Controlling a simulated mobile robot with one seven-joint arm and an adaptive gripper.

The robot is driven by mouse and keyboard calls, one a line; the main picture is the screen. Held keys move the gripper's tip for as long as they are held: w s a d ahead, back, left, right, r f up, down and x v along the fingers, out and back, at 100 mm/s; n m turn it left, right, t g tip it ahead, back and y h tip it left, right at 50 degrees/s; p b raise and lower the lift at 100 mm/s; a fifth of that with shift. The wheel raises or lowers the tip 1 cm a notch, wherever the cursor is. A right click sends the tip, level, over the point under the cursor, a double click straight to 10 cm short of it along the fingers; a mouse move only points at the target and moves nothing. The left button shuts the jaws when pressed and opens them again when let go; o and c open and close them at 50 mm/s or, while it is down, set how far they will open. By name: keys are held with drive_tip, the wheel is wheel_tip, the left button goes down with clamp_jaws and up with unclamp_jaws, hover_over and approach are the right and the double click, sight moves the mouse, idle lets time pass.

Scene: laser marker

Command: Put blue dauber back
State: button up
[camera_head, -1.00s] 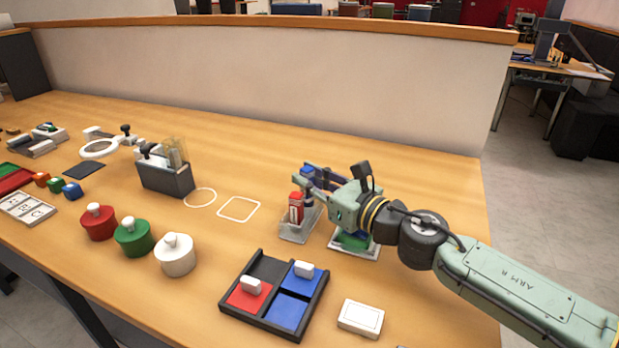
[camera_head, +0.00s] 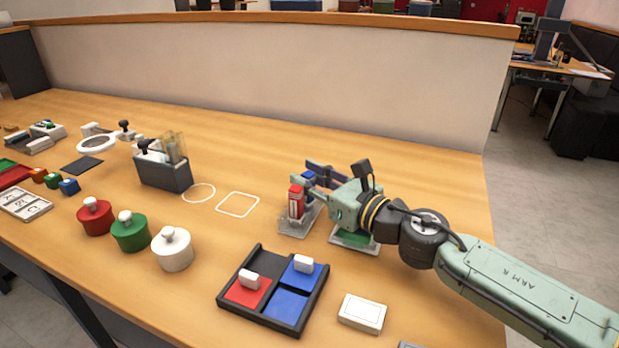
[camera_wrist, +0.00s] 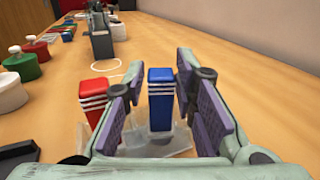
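The blue dauber (camera_head: 308,178) stands upright at the clear holder (camera_head: 289,229), beside the red dauber (camera_head: 296,202). In the wrist view the blue dauber (camera_wrist: 161,98) is between my fingers, with a gap on each side. The red dauber (camera_wrist: 93,98) is outside the left finger. My gripper (camera_head: 318,178) is open around the blue dauber; it also shows in the wrist view (camera_wrist: 160,78). The clear holder (camera_wrist: 178,146) shows beneath the blue dauber. In the head view my gripper partly hides the blue dauber's lower part.
A clear tray with a green part (camera_head: 354,240) lies under my gripper. A dark caddy (camera_head: 165,174) stands farther left. The table behind is clear.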

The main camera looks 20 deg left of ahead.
drive_tip(key=shift+r+p, duration=0.65)
drive_tip(key=shift+p, duration=0.15)
drive_tip(key=shift+d+r+p, duration=0.15)
drive_tip(key=shift+r+p, duration=0.05)
drive_tip(key=shift+p, duration=0.1)
drive_tip(key=b+v, duration=0.1)
drive_tip(key=v, duration=0.2)
drive_tip(key=b+v, duration=0.2)
drive_tip(key=v, duration=0.2)
drive_tip(key=b+v, duration=0.1)
drive_tip(key=v, duration=0.2)
drive_tip(key=shift+s+d+f, duration=0.1)
drive_tip(key=shift+d+f, duration=0.15)
drive_tip(key=shift+s+d+r+b, duration=0.1)
drive_tip(key=shift+s+d+b, duration=0.25)
drive_tip(key=shift+d, duration=0.2)
